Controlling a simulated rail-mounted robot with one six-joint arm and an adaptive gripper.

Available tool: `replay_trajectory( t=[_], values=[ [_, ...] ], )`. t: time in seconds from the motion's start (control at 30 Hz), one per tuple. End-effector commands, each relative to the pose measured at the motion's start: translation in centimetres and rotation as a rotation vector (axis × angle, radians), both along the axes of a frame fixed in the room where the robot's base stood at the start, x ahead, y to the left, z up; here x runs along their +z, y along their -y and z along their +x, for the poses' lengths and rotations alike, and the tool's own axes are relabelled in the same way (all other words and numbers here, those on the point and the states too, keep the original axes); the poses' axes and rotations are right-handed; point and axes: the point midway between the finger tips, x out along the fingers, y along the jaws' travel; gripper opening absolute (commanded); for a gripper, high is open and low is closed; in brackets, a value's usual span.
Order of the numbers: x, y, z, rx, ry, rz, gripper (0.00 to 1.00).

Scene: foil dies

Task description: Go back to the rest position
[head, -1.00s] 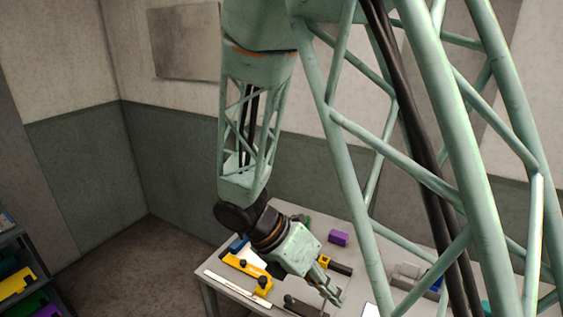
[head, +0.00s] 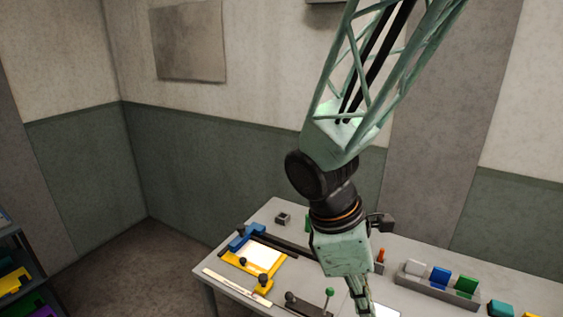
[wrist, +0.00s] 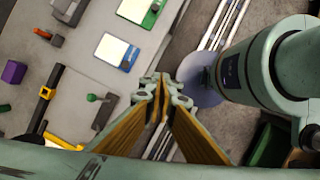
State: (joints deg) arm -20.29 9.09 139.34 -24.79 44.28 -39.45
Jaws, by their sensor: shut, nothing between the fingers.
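My gripper (head: 362,300) hangs at the end of my green arm over the front part of the grey table in the head view. Its fingertips lie low in the picture. In the wrist view my gripper (wrist: 160,84) has its fingertips together with nothing between them. The table top shows behind and to the left of the fingers there, and floor shows to the right.
The grey table (head: 222,267) holds a yellow frame with a white sheet (head: 264,254), a blue block (head: 246,236), a green-knobbed lever (head: 329,293) and a rack (head: 425,284) of coloured pieces. A purple block (wrist: 13,72) shows in the wrist view. Shelves (head: 20,270) stand at far left.

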Motion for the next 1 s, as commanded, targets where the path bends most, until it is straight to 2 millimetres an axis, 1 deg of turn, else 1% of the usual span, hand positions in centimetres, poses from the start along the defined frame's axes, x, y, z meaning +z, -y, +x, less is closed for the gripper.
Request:
replay_trajectory(
  t=[0.17, 0.37, 1.0],
  values=[
    [0.4, 0.6, -1.1, -0.16, 0.076, 0.044, 0.0],
    [1.4, 1.2, -2.1, -0.313, 0.146, 0.086, 0.0],
    [6.8, 3.1, -5.5, -0.681, 0.312, 0.196, 0.0]
  ],
)
